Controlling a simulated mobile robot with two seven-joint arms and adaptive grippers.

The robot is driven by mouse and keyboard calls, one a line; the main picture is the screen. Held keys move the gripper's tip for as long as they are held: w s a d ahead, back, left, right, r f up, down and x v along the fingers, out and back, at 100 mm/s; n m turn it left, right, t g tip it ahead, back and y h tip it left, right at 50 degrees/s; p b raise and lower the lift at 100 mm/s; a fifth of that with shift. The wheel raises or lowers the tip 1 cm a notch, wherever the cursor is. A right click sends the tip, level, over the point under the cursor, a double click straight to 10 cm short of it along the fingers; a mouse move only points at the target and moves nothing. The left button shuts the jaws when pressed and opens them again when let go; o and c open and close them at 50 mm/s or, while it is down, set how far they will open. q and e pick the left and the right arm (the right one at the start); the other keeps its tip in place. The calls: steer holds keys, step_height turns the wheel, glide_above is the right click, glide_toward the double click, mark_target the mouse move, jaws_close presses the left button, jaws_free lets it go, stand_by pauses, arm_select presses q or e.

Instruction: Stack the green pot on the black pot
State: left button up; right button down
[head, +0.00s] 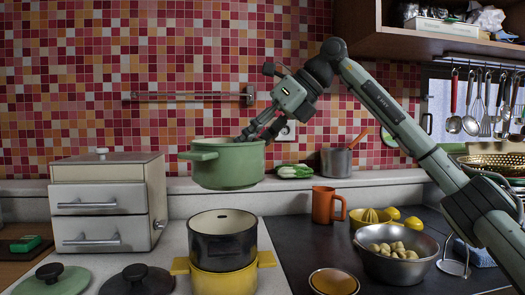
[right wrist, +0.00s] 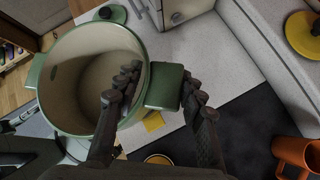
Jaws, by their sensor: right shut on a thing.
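The green pot (head: 228,168) is in the air, upright, above the black pot with a clear gap between them. My right gripper (head: 262,132) is shut on its right side. In the right wrist view, my right gripper's fingers (right wrist: 160,82) sit around the side handle of the green pot (right wrist: 45,95), which looks empty inside. The black pot (head: 222,246) is open and stacked on a yellow pot (head: 222,283) on the light counter. The black pot is hidden below the green pot in the right wrist view. My left gripper is not in view.
A green lid (head: 52,280) and a black lid (head: 137,280) lie at the front left. A drawer box (head: 108,205) stands behind them. An orange mug (head: 325,205) and a metal bowl (head: 397,262) stand to the right. A wall rail (head: 190,96) is behind.

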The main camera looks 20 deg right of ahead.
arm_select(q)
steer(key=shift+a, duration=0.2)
arm_select(e)
steer(key=shift+a+r, duration=0.1)
steer(key=shift+p, duration=0.35)
arm_select(q)
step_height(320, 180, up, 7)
steer(key=b, duration=0.3)
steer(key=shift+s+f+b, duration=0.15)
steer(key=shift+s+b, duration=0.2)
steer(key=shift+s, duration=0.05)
arm_select(e)
steer(key=shift+f, duration=2.95)
arm_select(q)
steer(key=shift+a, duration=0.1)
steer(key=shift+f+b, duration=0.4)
steer(key=shift+b, duration=0.05)
arm_select(e)
steer(key=shift+f, duration=0.9)
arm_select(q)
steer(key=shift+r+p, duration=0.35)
arm_select(e)
steer(key=shift+s+f, duration=0.1)
